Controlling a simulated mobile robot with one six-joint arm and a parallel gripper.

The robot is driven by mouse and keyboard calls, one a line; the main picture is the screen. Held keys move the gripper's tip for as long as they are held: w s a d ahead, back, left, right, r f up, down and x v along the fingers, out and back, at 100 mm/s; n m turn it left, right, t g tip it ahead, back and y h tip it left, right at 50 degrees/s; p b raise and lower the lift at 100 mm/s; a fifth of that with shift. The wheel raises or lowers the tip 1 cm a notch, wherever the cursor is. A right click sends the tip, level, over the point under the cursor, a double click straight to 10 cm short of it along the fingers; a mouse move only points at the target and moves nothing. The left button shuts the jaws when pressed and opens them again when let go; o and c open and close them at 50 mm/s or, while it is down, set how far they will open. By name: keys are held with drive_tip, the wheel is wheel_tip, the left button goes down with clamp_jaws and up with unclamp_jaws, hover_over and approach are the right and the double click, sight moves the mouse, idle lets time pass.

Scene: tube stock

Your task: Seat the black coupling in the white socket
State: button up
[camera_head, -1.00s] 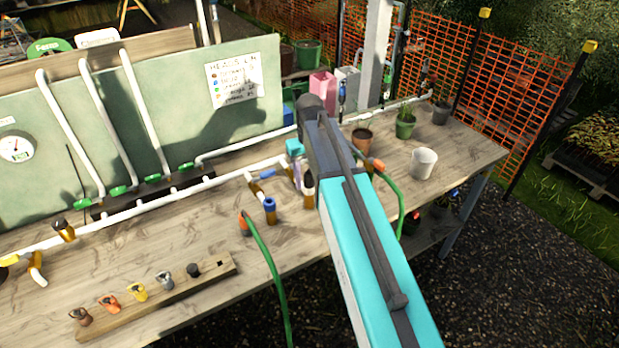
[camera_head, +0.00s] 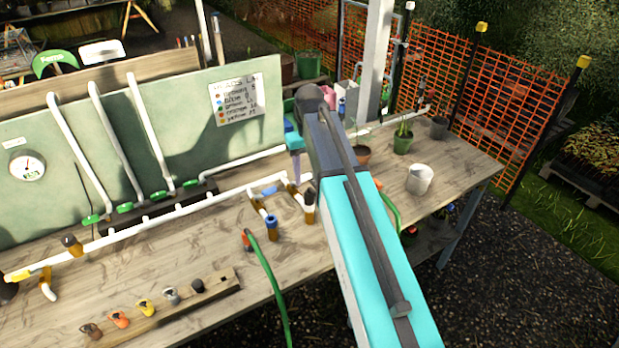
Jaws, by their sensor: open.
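A small black coupling (camera_head: 198,285) sits in the wooden rack (camera_head: 160,312) at the front of the bench, at the right end of a row of coloured couplings. The white pipe run (camera_head: 150,216) crosses the bench, with amber fittings on it; I cannot tell which opening is the white socket. My gripper (camera_head: 297,165) is above the pipe's right part, well apart from the black coupling and to its upper right. One pale purple finger shows below a teal part; the rest is hidden behind my arm. It is open, and I see nothing held in it.
A green hose (camera_head: 268,284) with an orange end lies across the front edge, right of the rack. A blue-topped amber fitting (camera_head: 271,228) and a dark-topped one (camera_head: 310,205) stand near my gripper. A white pot (camera_head: 419,180) and plant pots are at right.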

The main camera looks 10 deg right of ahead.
drive_tip(key=shift+r, duration=2.1)
